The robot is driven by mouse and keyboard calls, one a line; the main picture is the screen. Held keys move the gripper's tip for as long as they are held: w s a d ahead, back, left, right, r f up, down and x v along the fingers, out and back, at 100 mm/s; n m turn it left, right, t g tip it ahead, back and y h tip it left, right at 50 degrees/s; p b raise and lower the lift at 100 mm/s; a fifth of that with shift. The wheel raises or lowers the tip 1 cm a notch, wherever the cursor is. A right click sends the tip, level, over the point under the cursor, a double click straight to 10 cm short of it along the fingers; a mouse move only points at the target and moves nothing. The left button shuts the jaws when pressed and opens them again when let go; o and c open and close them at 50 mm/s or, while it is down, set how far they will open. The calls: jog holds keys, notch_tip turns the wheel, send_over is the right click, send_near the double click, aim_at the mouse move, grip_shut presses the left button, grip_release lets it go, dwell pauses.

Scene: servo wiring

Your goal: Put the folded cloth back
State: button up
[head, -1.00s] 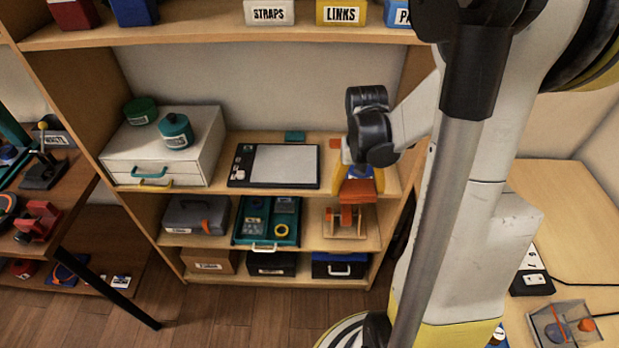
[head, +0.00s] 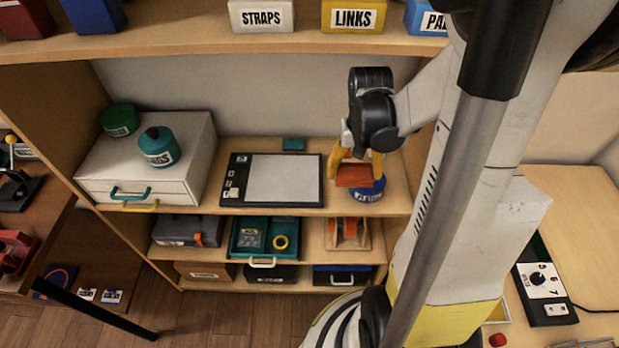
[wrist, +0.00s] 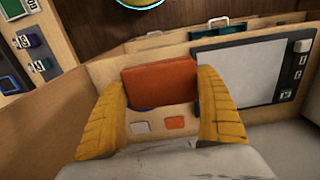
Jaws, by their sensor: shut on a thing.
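The folded cloth (head: 354,176) is an orange-red pad. My gripper (head: 355,170) is shut on it above the right part of the cabinet's middle shelf. In the wrist view the cloth (wrist: 160,88) sits between the two yellow fingers (wrist: 160,105). A blue round tin with a white label (head: 367,192) is on that shelf beside the cloth, partly covered by it. I cannot tell whether the cloth touches the tin. A small teal folded pad (head: 294,143) lies at the back of the same shelf.
A black-framed grey panel (head: 285,178) lies left of my gripper. Further left a white drawer box (head: 150,170) carries two green jars. The upper shelf with labelled boxes (head: 262,14) runs overhead. The cabinet's lower shelves hold a teal tray (head: 264,238) and cases.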

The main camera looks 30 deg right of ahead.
jog(key=b, duration=0.4)
send_over(311, 190)
notch_tip(311, 190, down, 7)
jog(key=shift+r, duration=0.1)
notch_tip(311, 190, down, 4)
jog(key=shift+f+b, duration=0.1)
jog(key=shift+b, duration=0.9)
jog(key=shift+c, duration=0.4)
jog(key=o, duration=1)
jog(key=shift+r+p, duration=1.65)
jog(key=shift+r, duration=2.2)
